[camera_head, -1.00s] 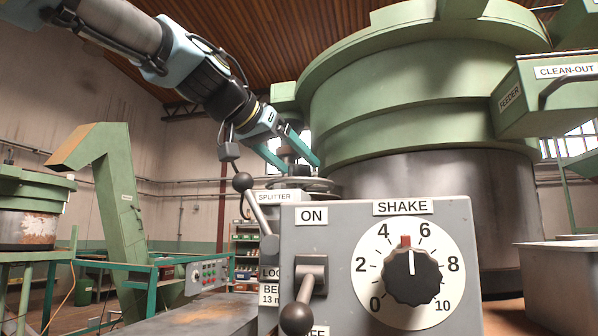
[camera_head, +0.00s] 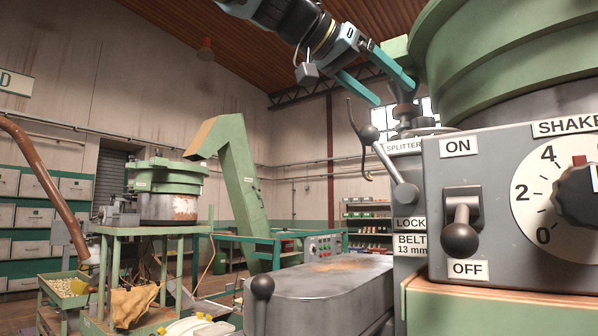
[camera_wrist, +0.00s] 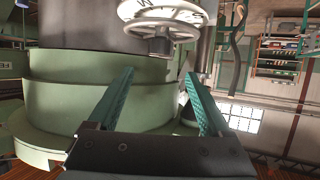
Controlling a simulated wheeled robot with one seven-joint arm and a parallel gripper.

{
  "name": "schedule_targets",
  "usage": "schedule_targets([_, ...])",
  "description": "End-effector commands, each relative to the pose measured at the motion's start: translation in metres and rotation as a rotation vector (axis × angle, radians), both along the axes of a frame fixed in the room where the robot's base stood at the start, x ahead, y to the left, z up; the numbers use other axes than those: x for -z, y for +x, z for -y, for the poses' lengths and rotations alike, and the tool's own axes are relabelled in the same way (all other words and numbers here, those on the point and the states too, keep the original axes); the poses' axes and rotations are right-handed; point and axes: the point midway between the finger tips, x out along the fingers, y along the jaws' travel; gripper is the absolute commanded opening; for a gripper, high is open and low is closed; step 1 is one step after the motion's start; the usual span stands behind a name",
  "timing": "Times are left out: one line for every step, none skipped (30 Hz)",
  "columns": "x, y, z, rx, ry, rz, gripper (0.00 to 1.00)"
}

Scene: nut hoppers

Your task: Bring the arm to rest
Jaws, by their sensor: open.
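My gripper (camera_head: 394,95) is open and empty in the head view, at the end of my raised arm. Its two teal fingers point down to the right, just above the splitter handwheel (camera_head: 425,131) and its post. In the wrist view my gripper (camera_wrist: 159,73) has its fingers spread wide. The handwheel (camera_wrist: 160,44) lies beyond the fingertips there, in front of a round white dial (camera_wrist: 160,12). Nothing shows between the fingers.
A grey control box (camera_head: 480,215) with an ON/OFF lever (camera_head: 460,238) and shake knob (camera_head: 577,196) stands close at right. A large green hopper (camera_head: 500,50) rises behind it. A ball-ended lever (camera_head: 404,193) stands beside the splitter. Open air lies left of my arm.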

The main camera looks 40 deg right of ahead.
Motion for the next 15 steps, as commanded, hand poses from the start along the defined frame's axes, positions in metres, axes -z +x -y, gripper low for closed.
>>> schedule_targets([0.000,0.000,0.000,0.000,0.000,0.000,0.83])
schedule_targets([0.000,0.000,0.000,0.000,0.000,0.000,0.83])
schedule_targets([0.000,0.000,0.000,0.000,0.000,0.000,0.83])
schedule_targets([0.000,0.000,0.000,0.000,0.000,0.000,0.83])
schedule_targets([0.001,0.001,0.000,-0.001,0.001,0.000,0.83])
schedule_targets([0.003,0.003,0.000,-0.007,0.004,-0.002,0.83])
schedule_targets([0.006,0.006,0.000,-0.013,0.010,-0.005,0.83])
schedule_targets([0.010,0.011,0.001,-0.025,0.016,-0.009,0.83])
schedule_targets([0.017,0.021,0.000,-0.047,0.029,-0.015,0.83])
schedule_targets([0.026,0.031,0.000,-0.069,0.043,-0.023,0.83])
schedule_targets([0.035,0.042,-0.001,-0.095,0.060,-0.032,0.83])
schedule_targets([0.051,0.060,-0.003,-0.136,0.085,-0.046,0.83])
schedule_targets([0.063,0.075,-0.005,-0.172,0.105,-0.058,0.83])
schedule_targets([0.077,0.090,-0.009,-0.208,0.128,-0.071,0.83])
schedule_targets([0.097,0.112,-0.015,-0.261,0.158,-0.089,0.83])
